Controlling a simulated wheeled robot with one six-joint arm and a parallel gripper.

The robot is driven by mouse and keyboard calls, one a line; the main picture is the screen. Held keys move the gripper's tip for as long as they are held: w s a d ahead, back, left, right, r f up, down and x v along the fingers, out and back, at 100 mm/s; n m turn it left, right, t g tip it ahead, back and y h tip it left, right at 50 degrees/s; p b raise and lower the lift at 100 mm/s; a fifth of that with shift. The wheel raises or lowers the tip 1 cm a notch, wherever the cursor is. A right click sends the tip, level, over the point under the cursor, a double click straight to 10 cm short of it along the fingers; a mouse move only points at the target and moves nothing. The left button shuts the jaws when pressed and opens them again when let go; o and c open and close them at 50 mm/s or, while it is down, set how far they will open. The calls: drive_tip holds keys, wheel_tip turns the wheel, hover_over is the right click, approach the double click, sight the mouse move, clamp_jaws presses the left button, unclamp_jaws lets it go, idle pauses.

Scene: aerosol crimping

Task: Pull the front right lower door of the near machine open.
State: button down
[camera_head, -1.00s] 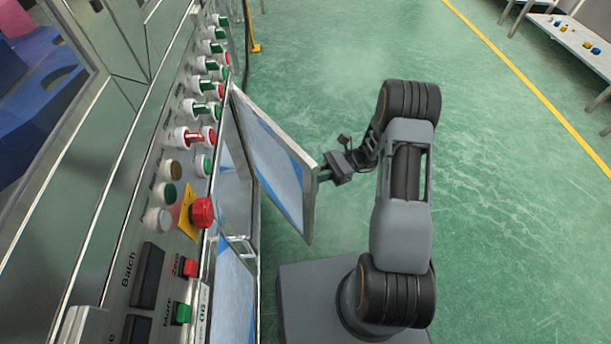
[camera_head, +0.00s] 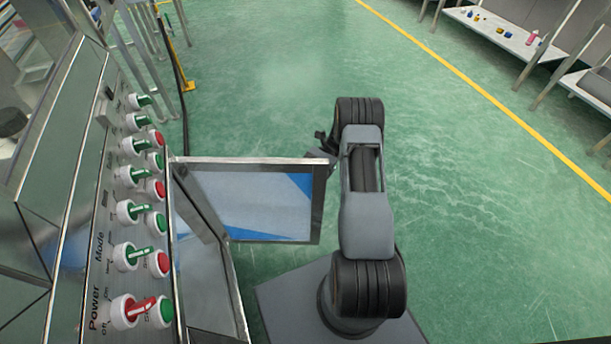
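The door (camera_head: 255,203) of the near machine stands wide open, swung out from the machine front at roughly a right angle. It has a metal frame and a pale blue panel with darker blue patches. The machine's control panel (camera_head: 130,230) is at the left, above the opening. My gripper (camera_head: 318,154) is at the door's free outer edge, near its far top corner, mostly hidden behind my arm and the door. I cannot see its fingertips clearly, nor whether they touch the door.
Red and green knobs and buttons (camera_head: 150,307) stick out along the machine front. A yellow-footed post (camera_head: 187,85) stands beyond. A shelf (camera_head: 490,30) with small items is at the far right. The green floor (camera_head: 450,180) between is clear.

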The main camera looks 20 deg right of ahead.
sight(314, 166)
drive_tip(key=shift+w, duration=0.2)
drive_tip(key=c, duration=1.1)
unclamp_jaws()
drive_tip(key=shift+c, duration=0.2)
drive_tip(key=shift+r, duration=0.1)
drive_tip(key=shift+r+p, duration=0.25)
drive_tip(key=shift+p, duration=0.1)
wheel_tip(314, 166, up, 4)
drive_tip(key=p, duration=0.3)
drive_tip(key=shift+f, duration=0.2)
drive_tip(key=s+r, duration=0.1)
drive_tip(key=s+r+p, duration=0.1)
drive_tip(key=s+r, duration=0.1)
drive_tip(key=s+r+p, duration=0.1)
drive_tip(key=r, duration=0.1)
drive_tip(key=shift+s+a+r, duration=0.15)
drive_tip(key=shift+s+a, duration=0.05)
drive_tip(key=shift+a, duration=0.05)
drive_tip(key=s+a+r+p, duration=0.1)
drive_tip(key=s+r+p, duration=0.1)
drive_tip(key=s, duration=0.7)
drive_tip(key=shift+s+a+r, duration=0.25)
drive_tip(key=shift+r, duration=0.45)
